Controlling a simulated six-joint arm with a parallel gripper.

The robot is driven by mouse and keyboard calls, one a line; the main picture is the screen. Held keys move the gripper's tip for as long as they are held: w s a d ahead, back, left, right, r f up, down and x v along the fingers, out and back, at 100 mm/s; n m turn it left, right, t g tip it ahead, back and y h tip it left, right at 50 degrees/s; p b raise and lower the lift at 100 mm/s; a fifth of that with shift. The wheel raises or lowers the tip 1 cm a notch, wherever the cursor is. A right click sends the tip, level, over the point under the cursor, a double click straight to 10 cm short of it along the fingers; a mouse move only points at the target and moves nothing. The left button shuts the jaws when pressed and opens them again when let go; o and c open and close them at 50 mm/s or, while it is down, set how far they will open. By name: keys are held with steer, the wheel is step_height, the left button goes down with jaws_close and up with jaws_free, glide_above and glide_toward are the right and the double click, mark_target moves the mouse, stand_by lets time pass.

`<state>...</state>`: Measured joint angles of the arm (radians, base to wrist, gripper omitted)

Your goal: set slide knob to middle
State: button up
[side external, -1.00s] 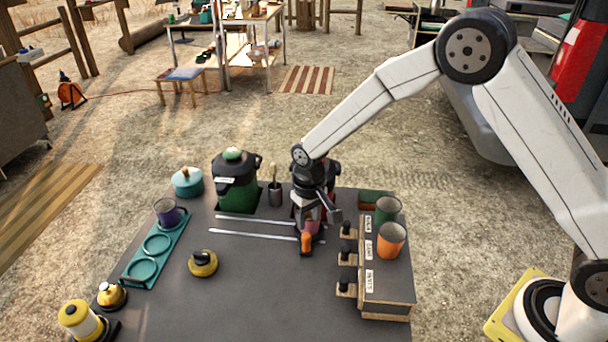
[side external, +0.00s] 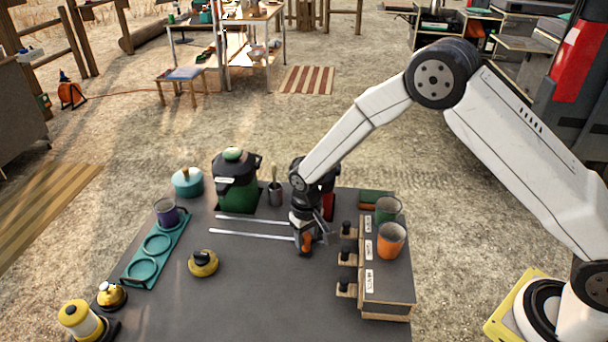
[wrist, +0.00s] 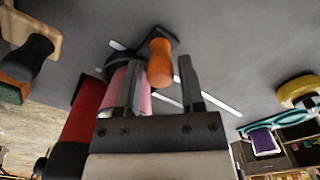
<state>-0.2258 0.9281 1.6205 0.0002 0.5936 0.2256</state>
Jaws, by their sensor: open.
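The slide knob (side external: 306,243) is orange and stands on a dark base at the right end of two pale parallel rails (side external: 252,234) on the dark table. In the wrist view the orange knob (wrist: 160,50) appears between the fingertips of my gripper (wrist: 159,67). My gripper (side external: 307,232) is open and sits low over the right end of the rails. The fingers show on either side of the knob, apart from it in the picture; whether they reach down around it I cannot tell. My gripper partly hides the knob and rail ends in the side view.
A drawer box (side external: 392,288) with dark-knobbed handles stands close right, with a green cup (side external: 388,208) and an orange cup (side external: 391,239) on it. A green pot (side external: 237,180) and a utensil holder (side external: 275,193) stand behind. A yellow dial (side external: 203,263) is front left.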

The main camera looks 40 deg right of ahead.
steer(key=shift+f, duration=1)
jaws_close()
stand_by(0.9)
